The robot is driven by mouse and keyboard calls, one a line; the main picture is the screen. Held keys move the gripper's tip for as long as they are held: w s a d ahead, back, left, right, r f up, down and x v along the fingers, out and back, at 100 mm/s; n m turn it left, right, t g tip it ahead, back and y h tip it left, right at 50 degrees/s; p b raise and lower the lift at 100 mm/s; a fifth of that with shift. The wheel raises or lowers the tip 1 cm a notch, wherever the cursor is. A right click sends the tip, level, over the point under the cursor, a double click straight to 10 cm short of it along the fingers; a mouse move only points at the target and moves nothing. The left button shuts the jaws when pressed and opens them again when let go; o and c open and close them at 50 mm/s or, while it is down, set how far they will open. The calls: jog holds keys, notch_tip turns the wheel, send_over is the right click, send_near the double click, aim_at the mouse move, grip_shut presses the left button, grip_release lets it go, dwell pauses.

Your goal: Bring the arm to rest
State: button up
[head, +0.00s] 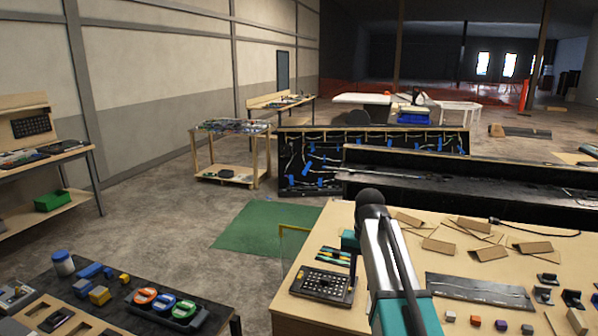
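My arm (385,255) rises from the bottom right of centre in the head view, silver with teal covers, up to a dark rounded joint (370,197). A short teal part (350,240) shows just left of the arm, below that joint. I cannot make out any gripper fingers; the end of the arm seems hidden or out of view. A black console (168,310) with orange, blue and green ringed round parts lies on the dark bench at the lower left, well apart from the arm.
The light wooden table (450,262) behind my arm carries a black keypad-like panel (322,284), cardboard pieces (490,253) and small coloured cubes.

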jog(key=s+f+g+b, duration=0.25)
jog(key=s+f, duration=0.25)
jog(key=f, duration=0.8)
jog(key=s+f+g+b, duration=0.1)
jog(key=s+f+b, duration=0.35)
jog(key=f, duration=0.85)
jog(key=s+f+g+b, duration=0.1)
jog(key=s+f+g, duration=0.1)
jog(key=s+f, duration=0.75)
jog(key=s+f+n+b, duration=0.2)
jog(key=s+f, duration=1)
jog(key=f, duration=0.2)
jog(key=s+f+n+b, duration=0.2)
jog(key=s+f+b, duration=0.1)
jog(key=s+f, duration=0.8)
jog(key=shift+s+a+f, duration=0.3)
jog(key=shift+s+f, duration=0.1)
jog(key=shift+f, duration=1.3)
